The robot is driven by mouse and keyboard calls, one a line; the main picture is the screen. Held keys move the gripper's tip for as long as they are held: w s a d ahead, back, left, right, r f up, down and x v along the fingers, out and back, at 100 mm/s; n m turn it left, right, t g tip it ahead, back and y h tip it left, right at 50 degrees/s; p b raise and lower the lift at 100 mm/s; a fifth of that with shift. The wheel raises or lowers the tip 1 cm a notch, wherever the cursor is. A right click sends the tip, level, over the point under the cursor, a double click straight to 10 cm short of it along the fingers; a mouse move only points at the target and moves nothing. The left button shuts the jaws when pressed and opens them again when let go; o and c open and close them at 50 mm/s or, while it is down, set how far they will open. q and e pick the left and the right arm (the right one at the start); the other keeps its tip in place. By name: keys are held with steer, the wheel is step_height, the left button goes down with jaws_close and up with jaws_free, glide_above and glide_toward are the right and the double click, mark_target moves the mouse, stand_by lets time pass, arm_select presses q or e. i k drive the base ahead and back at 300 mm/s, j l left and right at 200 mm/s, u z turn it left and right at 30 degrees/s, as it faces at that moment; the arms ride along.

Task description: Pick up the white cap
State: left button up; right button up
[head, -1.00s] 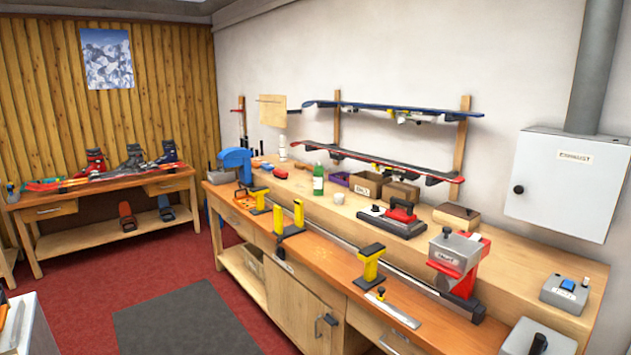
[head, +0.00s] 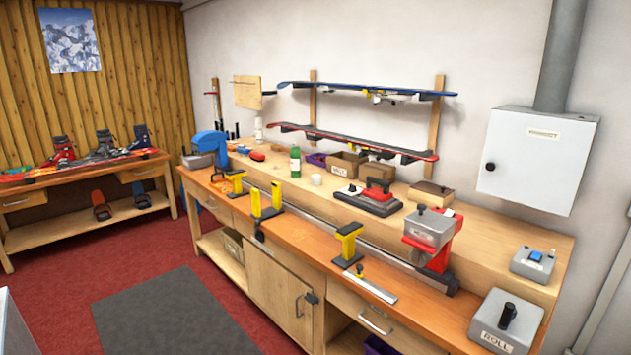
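A small white round thing, which looks like the white cap (head: 316,179), sits on the raised wooden shelf at the back of the workbench. It is just right of a green bottle (head: 295,162) with a white label and apart from it. It is too small to make out in detail. Neither of my grippers shows in the head view.
The long workbench (head: 290,238) carries yellow clamps (head: 348,243), a red-and-grey device (head: 430,235), a red-handled block (head: 370,198) and a grey ROLL box (head: 506,322). Cardboard boxes (head: 346,164) stand behind the cap. Red carpet and a grey mat (head: 180,315) lie clear in front.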

mark_target(316, 179)
steer(key=i+j+z, duration=0.1)
steer(key=z, duration=0.2)
steer(key=j+z, duration=0.25)
steer(key=i+j+z, duration=0.3)
steer(key=j, duration=0.3)
steer(key=i+j+z, duration=0.1)
steer(key=j, duration=0.25)
steer(key=i+j, duration=0.15)
steer(key=j, duration=0.3)
steer(key=i+j+z, duration=0.1)
steer(key=j, duration=0.35)
steer(key=i+j, duration=0.2)
steer(key=j, duration=0.3)
steer(key=i+j, duration=0.1)
steer(key=j, duration=0.35)
steer(key=i+j+z, duration=0.1)
steer(key=j, duration=0.35)
steer(key=i+j, duration=0.15)
steer(key=j, duration=0.35)
steer(key=i+j+z, duration=0.1)
steer(key=j, duration=0.35)
